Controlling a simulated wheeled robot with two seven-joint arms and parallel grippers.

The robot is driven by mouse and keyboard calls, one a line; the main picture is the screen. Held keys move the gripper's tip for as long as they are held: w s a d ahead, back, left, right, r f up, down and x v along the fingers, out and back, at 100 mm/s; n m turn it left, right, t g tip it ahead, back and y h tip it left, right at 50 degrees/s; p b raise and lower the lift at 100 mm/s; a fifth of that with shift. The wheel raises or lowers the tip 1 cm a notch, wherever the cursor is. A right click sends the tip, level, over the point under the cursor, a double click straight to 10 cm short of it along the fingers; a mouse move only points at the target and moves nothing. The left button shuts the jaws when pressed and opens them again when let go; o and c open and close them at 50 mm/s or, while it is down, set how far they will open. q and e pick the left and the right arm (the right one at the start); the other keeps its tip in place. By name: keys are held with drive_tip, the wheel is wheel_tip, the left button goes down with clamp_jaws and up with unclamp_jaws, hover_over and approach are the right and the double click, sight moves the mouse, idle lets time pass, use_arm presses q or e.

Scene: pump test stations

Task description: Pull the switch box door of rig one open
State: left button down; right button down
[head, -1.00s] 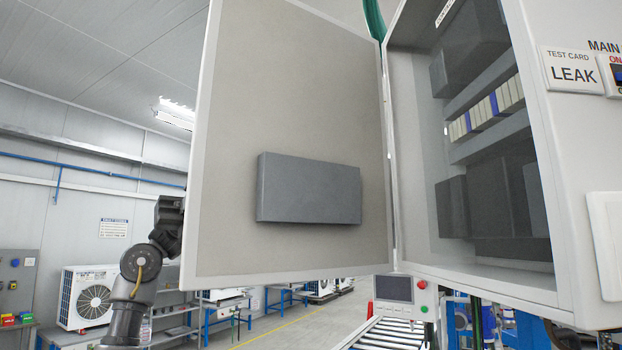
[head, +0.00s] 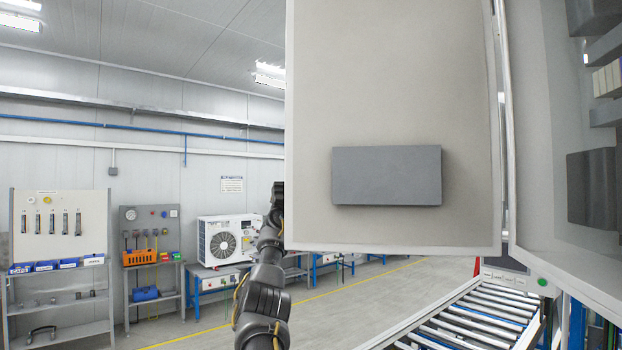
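The switch box door (head: 400,80) stands swung wide open, its inner face with a grey block (head: 387,176) turned toward me. The open switch box (head: 545,130) is at the right edge, with grey parts and a row of small modules inside. My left gripper (head: 278,196) is at the door's left free edge, partly hidden behind it. Its fingers cannot be made out, nor whether they touch the door. My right gripper is out of view.
A roller conveyor (head: 470,315) runs below the box at the lower right. A white fan unit (head: 226,240) on a blue-legged bench, a tool stand (head: 150,250) and a panel shelf (head: 60,235) stand far left. Open floor with a yellow line lies between.

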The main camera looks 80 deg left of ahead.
use_arm(q)
drive_tip(key=c, duration=1.5)
unclamp_jaws()
